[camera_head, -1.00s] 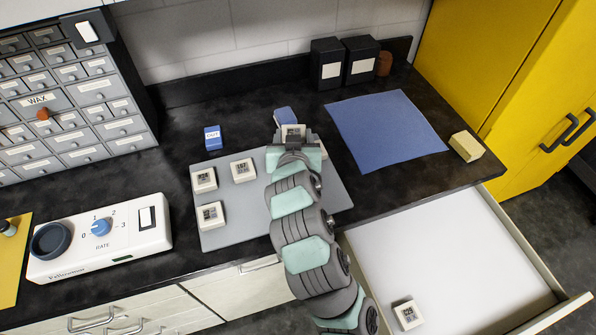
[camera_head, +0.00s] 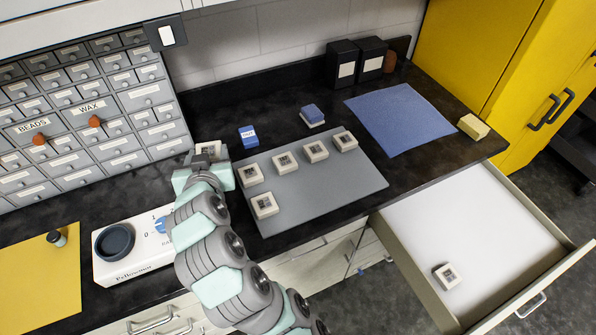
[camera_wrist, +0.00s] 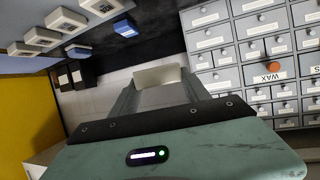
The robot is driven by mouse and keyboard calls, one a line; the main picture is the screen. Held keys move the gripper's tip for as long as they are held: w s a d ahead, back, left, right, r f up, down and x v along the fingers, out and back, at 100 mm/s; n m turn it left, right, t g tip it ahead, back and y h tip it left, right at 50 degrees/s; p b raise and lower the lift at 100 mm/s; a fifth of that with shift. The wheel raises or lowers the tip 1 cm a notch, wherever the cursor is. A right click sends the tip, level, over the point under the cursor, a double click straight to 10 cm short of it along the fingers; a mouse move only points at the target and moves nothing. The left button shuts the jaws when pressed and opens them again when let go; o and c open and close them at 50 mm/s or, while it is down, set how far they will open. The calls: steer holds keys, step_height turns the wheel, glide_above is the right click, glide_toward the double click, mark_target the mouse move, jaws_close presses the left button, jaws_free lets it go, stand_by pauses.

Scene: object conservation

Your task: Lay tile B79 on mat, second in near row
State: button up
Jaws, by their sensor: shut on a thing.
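My gripper (camera_head: 208,160) is shut on a pale square tile (camera_head: 208,148) with a dark printed face, held left of the grey mat (camera_head: 335,190). I cannot read its label. The wrist view also shows the held tile (camera_wrist: 158,76) between the fingers. On the mat, the far row has several tiles, from the leftmost (camera_head: 250,174) to the rightmost (camera_head: 345,141). The near row has one tile (camera_head: 265,206) at its left end; the mat to its right is bare. Another tile (camera_head: 446,276) lies in the open drawer (camera_head: 480,235).
A blue box marked OUT (camera_head: 249,136) and a blue block on a pale tile (camera_head: 312,116) stand behind the mat. A blue cloth (camera_head: 405,119) lies right. The white scale-like device (camera_head: 135,245) and labelled drawer cabinet (camera_head: 90,120) are left, close to my arm.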

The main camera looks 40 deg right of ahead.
steer(key=s+d+r+m+g+h, duration=0.25)
steer(key=s+d, duration=0.35)
steer(key=d, duration=0.3)
steer(key=m+g+h, duration=0.3)
steer(key=m, duration=0.1)
glide_above(299, 199)
steer(key=shift+y, duration=0.25)
step_height(299, 199, down, 14)
steer(key=shift+f, duration=2.4)
steer(key=shift+f+b, duration=0.25)
steer(key=shift+b, duration=0.2)
steer(key=o, duration=1.5)
steer(key=shift+r, duration=0.15)
